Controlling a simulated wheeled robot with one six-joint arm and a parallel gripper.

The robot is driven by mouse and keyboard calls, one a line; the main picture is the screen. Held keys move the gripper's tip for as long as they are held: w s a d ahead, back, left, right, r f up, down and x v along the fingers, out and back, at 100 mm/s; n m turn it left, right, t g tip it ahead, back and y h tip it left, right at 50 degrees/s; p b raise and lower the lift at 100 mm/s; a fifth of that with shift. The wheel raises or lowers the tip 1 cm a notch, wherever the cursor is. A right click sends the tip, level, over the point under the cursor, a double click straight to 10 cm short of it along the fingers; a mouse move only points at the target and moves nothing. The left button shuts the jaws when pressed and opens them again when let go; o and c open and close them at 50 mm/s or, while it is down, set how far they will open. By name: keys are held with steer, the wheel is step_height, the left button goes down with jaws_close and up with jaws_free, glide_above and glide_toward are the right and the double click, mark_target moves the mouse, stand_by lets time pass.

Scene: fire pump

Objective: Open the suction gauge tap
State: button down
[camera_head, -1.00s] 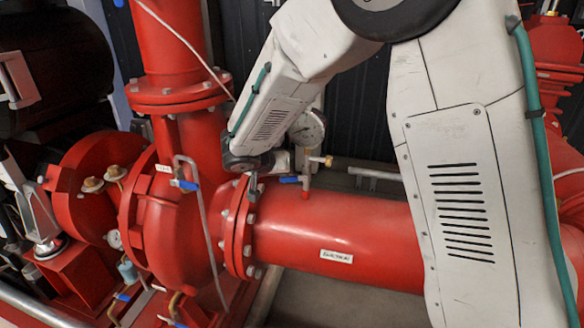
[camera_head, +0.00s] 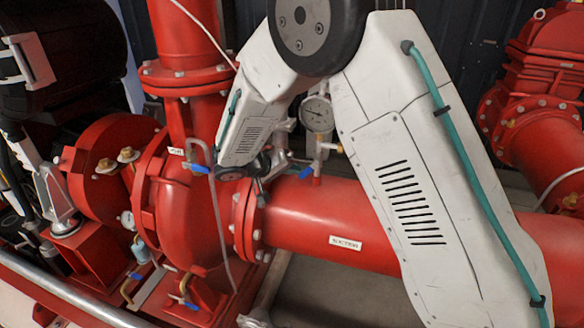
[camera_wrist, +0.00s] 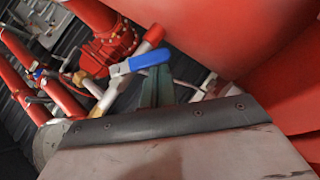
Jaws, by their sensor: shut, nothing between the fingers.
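The suction gauge tap has a blue lever (camera_head: 305,172) on a thin upright stem above the red suction pipe (camera_head: 300,220). The lever points sideways, crosswise to the stem. A round white gauge (camera_head: 317,114) sits above it. In the wrist view the blue lever (camera_wrist: 142,63) is just beyond my fingertips and overlaps them in the picture; I cannot tell whether they touch. My gripper (camera_wrist: 158,80) is shut with nothing in it. In the head view my gripper (camera_head: 261,191) is left of the lever, by the pipe flange, partly hidden by my wrist.
Another blue-handled valve (camera_head: 198,169) is on the pump casing (camera_head: 190,220) to the left, with a thin bent pipe beside it. A brass fitting (camera_head: 338,148) sticks out near the gauge stem. Large red pipework (camera_head: 540,110) stands at the right.

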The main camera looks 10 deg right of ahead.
stand_by(0.7)
steer(key=shift+r, duration=0.75)
steer(key=v, duration=0.7)
steer(key=shift+a+r, duration=0.2)
steer(key=shift+a, duration=0.1)
steer(key=shift+s, duration=0.15)
